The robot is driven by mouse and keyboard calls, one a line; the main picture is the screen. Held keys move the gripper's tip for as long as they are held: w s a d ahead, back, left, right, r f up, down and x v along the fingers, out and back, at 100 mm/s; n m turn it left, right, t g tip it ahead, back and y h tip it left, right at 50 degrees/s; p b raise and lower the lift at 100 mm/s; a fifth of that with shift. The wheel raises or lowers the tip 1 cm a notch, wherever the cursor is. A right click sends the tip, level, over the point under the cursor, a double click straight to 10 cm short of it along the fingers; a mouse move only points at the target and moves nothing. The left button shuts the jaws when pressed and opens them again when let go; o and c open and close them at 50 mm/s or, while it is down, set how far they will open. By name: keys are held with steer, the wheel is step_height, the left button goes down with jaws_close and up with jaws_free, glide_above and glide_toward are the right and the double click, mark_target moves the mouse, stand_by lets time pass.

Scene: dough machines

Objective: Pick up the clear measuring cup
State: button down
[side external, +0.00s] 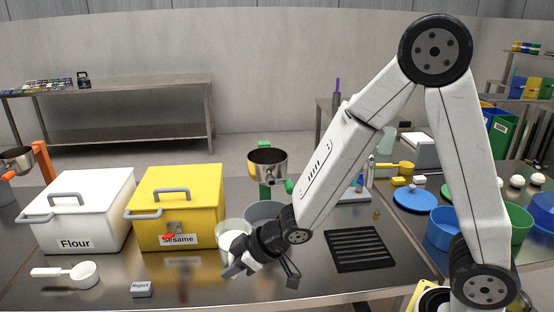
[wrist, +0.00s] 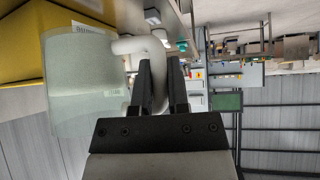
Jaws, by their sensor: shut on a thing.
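The clear measuring cup (side external: 234,228) is at the front middle of the metal table in the side view, just right of the yellow Sesame box. My gripper (side external: 236,258) is at the cup's near side and partly covers it. In the wrist view, the frosted, see-through cup (wrist: 82,90) fills the left side, and its pale curved handle (wrist: 150,46) runs between my two dark fingers (wrist: 160,64). The fingers are shut on the handle. I cannot tell whether the cup's base touches the table.
The yellow Sesame box (side external: 165,222) and white Flour box (side external: 75,235) stand left. A grey bowl (side external: 264,211) is close behind my gripper. A black ribbed mat (side external: 362,250) lies right. A white scoop (side external: 82,275) and a Reject sign (side external: 141,289) are at the front left.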

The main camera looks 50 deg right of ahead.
mark_target(223, 235)
steer(key=shift+s+d+r, duration=0.25)
steer(key=shift+s+r, duration=0.2)
steer(key=shift+s, duration=0.35)
stand_by(0.7)
steer(key=w+r, duration=0.2)
steer(key=w+d+r+m, duration=0.1)
steer(key=w+r, duration=0.1)
steer(key=w+d+r+m+t, duration=0.1)
steer(key=w+r, duration=0.1)
steer(key=w, duration=0.1)
steer(key=shift+d+r+y, duration=0.15)
steer(key=shift+r+y, duration=0.15)
steer(key=shift+y, duration=0.1)
steer(key=w+d+r+m+t+y, duration=0.1)
steer(key=w+d+r+m+y, duration=0.1)
steer(key=d+r, duration=0.4)
steer(key=w+d+r+m+t+y, duration=0.2)
steer(key=w+d+r, duration=0.2)
steer(key=r, duration=0.7)
steer(key=shift+w+d+r, duration=0.2)
steer(key=shift+d, duration=0.95)
steer(key=shift+f, duration=0.2)
